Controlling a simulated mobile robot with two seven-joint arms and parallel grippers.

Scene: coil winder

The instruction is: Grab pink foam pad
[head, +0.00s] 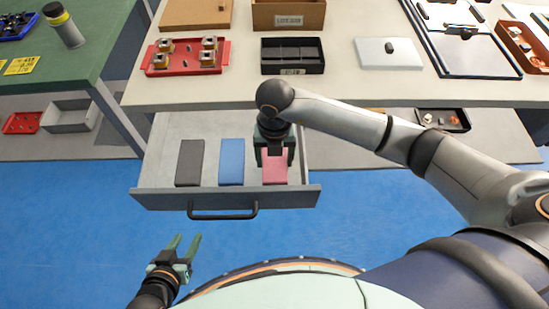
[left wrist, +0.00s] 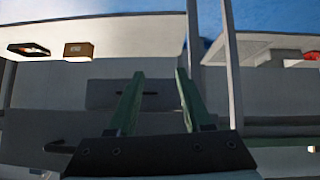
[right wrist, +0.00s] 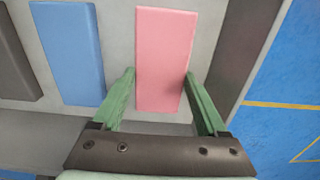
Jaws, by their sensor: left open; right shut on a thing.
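The pink foam pad (head: 275,172) lies in the open drawer, at the right of a row of pads. My right gripper (head: 274,152) reaches down into the drawer over it. In the right wrist view the pink foam pad (right wrist: 165,55) lies between the green fingers of my right gripper (right wrist: 161,85), which are shut on its sides near its lower end. My left gripper (head: 187,243) is open and empty in front of the drawer, over the blue floor. Its open fingers also show in the left wrist view (left wrist: 158,88).
A blue pad (head: 231,162) and a dark grey pad (head: 190,163) lie left of the pink one in the drawer (head: 160,197). The table above holds a red tray (head: 160,69), a black box (head: 271,68) and a white plate (head: 375,60). The drawer handle (head: 222,216) faces me.

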